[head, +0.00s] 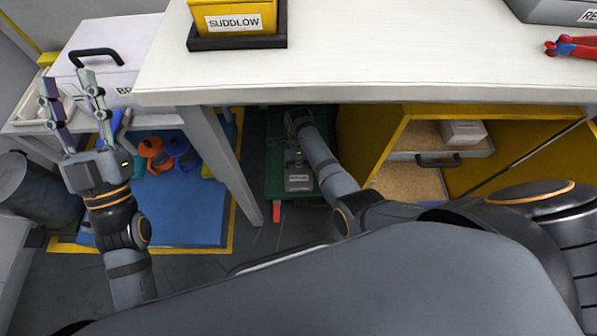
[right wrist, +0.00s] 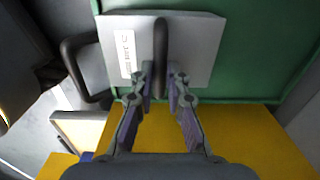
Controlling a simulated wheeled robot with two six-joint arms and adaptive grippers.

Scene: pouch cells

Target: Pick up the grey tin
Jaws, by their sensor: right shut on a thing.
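My right gripper (right wrist: 162,85) is shut on a dark bar handle (right wrist: 160,45) that stands out from a flat grey face (right wrist: 196,50) with a white label. Green surface lies around that face. In the head view a small grey labelled thing (head: 298,172) sits on green under the table, beside my right forearm. I cannot tell for sure whether either is the grey tin. My right fingertips (head: 296,117) are hard to make out in the dark there. My left gripper (head: 70,88) is open and empty in front of the white box.
The white table (head: 350,70) overhangs my right arm. A yellow cabinet (head: 395,140) stands open to the right, with a labelled box (head: 462,132) and a handled drawer (head: 438,160). A yellow SUDDLOW bin (head: 233,14), red-handled pliers (head: 572,47) and a white box (head: 105,60) stand around.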

